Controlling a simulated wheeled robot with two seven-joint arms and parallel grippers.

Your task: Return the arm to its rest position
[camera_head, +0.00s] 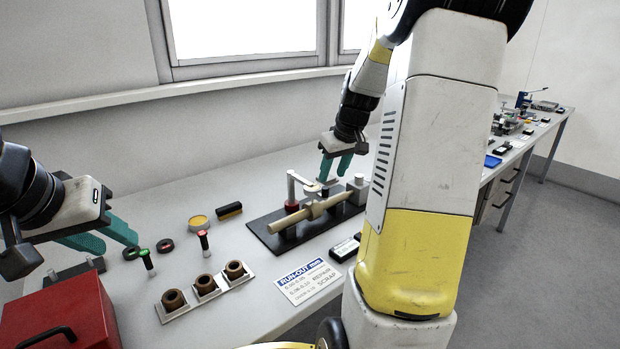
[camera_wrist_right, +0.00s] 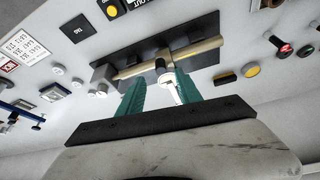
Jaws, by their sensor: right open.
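My right gripper (camera_head: 335,176) hangs over the back of the run-out fixture, teal fingers pointing down. In the right wrist view the fingers (camera_wrist_right: 160,88) are apart, with a white indicator arm (camera_wrist_right: 169,84) of the fixture showing between them. I cannot tell whether they touch it. The fixture has a black base plate (camera_head: 268,238) and a tan shaft (camera_head: 295,221) lying across it. My left gripper (camera_head: 120,243) is at the far left above the bench, its two teal fingers apart and empty.
A red toolbox (camera_head: 62,318) stands front left. A tray (camera_head: 206,291) with brown rings, two small gauges (camera_head: 204,241), a yellow-lidded tin (camera_head: 199,222) and a run-out sign (camera_head: 306,282) lie on the bench. A second bench (camera_head: 530,128) is at the right. The window wall is behind.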

